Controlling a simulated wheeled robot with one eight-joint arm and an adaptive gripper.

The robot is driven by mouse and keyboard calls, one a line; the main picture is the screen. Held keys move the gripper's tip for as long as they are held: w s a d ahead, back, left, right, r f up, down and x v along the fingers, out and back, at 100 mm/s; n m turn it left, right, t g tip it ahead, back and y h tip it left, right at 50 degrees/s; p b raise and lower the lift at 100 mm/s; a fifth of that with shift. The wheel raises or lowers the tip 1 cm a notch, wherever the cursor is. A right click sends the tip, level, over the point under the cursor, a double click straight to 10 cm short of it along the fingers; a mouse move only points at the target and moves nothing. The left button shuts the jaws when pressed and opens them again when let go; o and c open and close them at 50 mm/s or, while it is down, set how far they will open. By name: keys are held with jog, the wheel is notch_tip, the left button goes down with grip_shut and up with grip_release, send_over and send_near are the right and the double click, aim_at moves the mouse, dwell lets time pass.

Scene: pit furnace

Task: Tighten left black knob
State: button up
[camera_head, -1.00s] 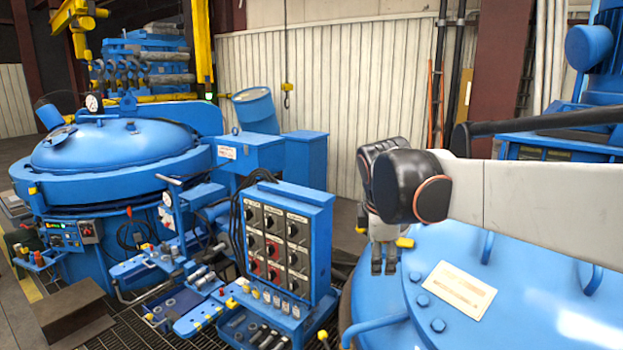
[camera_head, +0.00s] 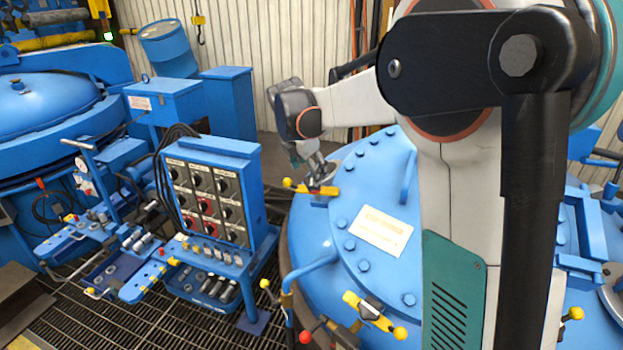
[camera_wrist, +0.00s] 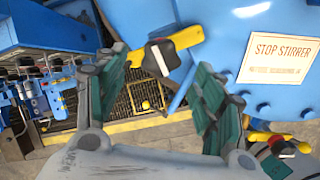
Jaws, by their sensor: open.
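A black knob (camera_wrist: 158,60) with a pale edge sits on a yellow-ended clamp bar (camera_wrist: 186,38) at the rim of the blue lid (camera_head: 345,215). In the wrist view it appears between my fingertips. My gripper (camera_wrist: 162,66) is open, with one green-padded finger on each side of it; I cannot tell whether they touch. In the head view my gripper (camera_head: 318,172) is just above that yellow-ended bar (camera_head: 322,189), and the knob itself is largely hidden. A second black knob (camera_head: 371,308) sits on another yellow clamp nearer the front.
A blue control box with dials (camera_head: 205,200) stands left of the lid. A white plate (camera_head: 381,231) reading "STOP STIRRER" lies on the lid among bolts. A red-ended lever (camera_head: 305,337) stands near the front rim. Grating floor (camera_head: 130,315) lies left.

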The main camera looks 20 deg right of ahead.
jog(key=shift+x, duration=3)
jog(key=c, duration=1.1)
